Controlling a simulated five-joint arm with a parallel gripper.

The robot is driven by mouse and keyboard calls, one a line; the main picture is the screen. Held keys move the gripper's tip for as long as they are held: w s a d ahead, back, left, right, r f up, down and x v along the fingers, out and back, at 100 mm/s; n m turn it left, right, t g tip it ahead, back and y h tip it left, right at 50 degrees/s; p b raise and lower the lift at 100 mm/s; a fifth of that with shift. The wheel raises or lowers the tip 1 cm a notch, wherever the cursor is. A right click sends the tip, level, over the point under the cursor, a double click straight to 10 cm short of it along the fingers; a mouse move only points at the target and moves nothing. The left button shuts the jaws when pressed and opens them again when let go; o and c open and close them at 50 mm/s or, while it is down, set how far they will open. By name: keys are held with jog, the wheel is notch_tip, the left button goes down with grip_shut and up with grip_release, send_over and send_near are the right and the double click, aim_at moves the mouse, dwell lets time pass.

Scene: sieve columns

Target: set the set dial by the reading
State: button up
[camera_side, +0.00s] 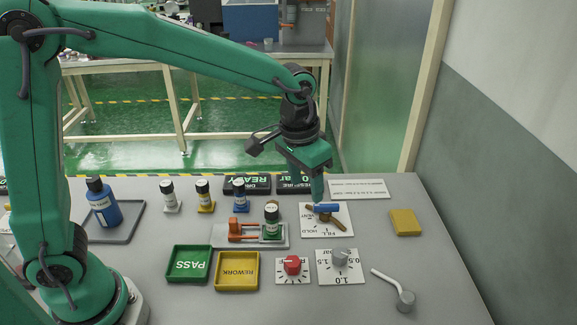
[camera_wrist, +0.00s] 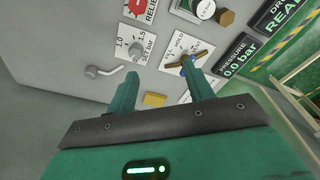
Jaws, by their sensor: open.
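The set dial (camera_side: 341,258) is a grey knob on a white plate marked 1.0 and 1.5 bar, right of the red relief knob. My gripper (camera_wrist: 162,72) is open and empty. In the side view it hangs over the valve lever (camera_side: 339,222), which has blue and brown parts on a VENT, HOLD, FILL plate. I cannot tell whether it touches the lever.
The red relief knob (camera_side: 292,265) sits beside the yellow REWORK tray (camera_side: 237,286) and green PASS tray (camera_side: 189,279). A grey crank (camera_side: 404,300) lies at front right and a yellow block (camera_side: 405,222) behind it. Several small bottles and an orange clamp (camera_side: 236,230) stand left.

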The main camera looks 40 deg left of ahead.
jog(key=g, duration=0.1)
send_over(340, 252)
jog(key=shift+m+y, duration=0.3)
jog(key=shift+m, duration=0.1)
notch_tip(340, 252, down, 9)
jog(key=shift+r, duration=0.2)
jog(key=shift+f, duration=0.1)
jog(key=shift+f, duration=3.8)
jog(key=c, duration=1)
